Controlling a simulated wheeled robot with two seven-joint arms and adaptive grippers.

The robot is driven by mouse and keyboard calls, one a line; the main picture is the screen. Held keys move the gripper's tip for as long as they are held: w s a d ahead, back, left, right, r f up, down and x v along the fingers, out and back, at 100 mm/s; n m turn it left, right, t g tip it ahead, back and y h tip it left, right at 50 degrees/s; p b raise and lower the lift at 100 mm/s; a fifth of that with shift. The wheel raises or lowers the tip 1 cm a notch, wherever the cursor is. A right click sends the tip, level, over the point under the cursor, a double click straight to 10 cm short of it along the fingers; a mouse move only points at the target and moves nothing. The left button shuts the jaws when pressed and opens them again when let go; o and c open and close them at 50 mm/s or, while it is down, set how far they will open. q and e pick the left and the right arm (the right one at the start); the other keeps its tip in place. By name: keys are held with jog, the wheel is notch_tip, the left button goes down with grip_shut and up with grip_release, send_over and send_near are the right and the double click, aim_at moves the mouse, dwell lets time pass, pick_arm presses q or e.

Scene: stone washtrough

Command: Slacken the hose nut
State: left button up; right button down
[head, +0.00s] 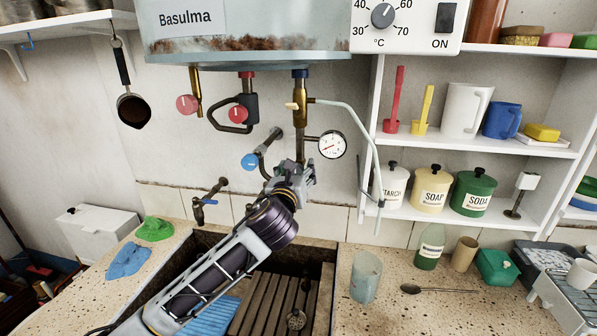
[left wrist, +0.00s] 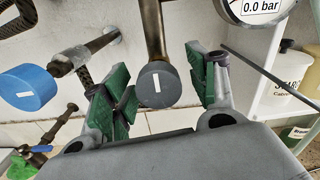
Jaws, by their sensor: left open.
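A dark grey round nut (left wrist: 156,85) with a white mark sits at the lower end of a brass pipe (left wrist: 153,30) in the left wrist view; I take it for the hose nut. My left gripper (head: 296,172) is open, its green-padded fingers on either side of this nut. A gap shows between the nut and the right pad; the left pad is closer, and I cannot tell if it touches. In the head view the gripper hides the nut below the brass pipe (head: 300,112). My right gripper is not in view.
A blue knob (head: 249,161) on a wall pipe is close left of the gripper. A pressure gauge (head: 333,145) and a pale hose (head: 357,121) are close right. The boiler (head: 245,35) hangs above, the stone trough (head: 325,268) lies below. Shelves (head: 450,145) hold jars at right.

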pick_arm(q)
jog(key=c, duration=1.1)
jog(key=shift+o, duration=0.2)
